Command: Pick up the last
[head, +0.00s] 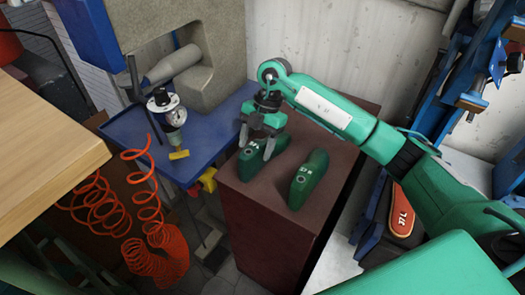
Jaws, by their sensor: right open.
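Two green shoe lasts lie side by side on top of a dark red-brown cabinet. The left last (250,162) is partly hidden under my right gripper (256,145). The right last (309,180) lies apart from it and is clear of the gripper. My right arm comes in from the right, and its gripper points down over the left last. Its fingers are apart, at or just above the last's upper end; I cannot tell whether they touch it. My left gripper does not show.
The cabinet (265,225) has bare top around the lasts. A blue machine table (205,135) with a gauge (168,108) stands to the left. A coiled orange hose (150,240) hangs below a wooden tabletop (45,130). A blue rack (450,100) stands at the right.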

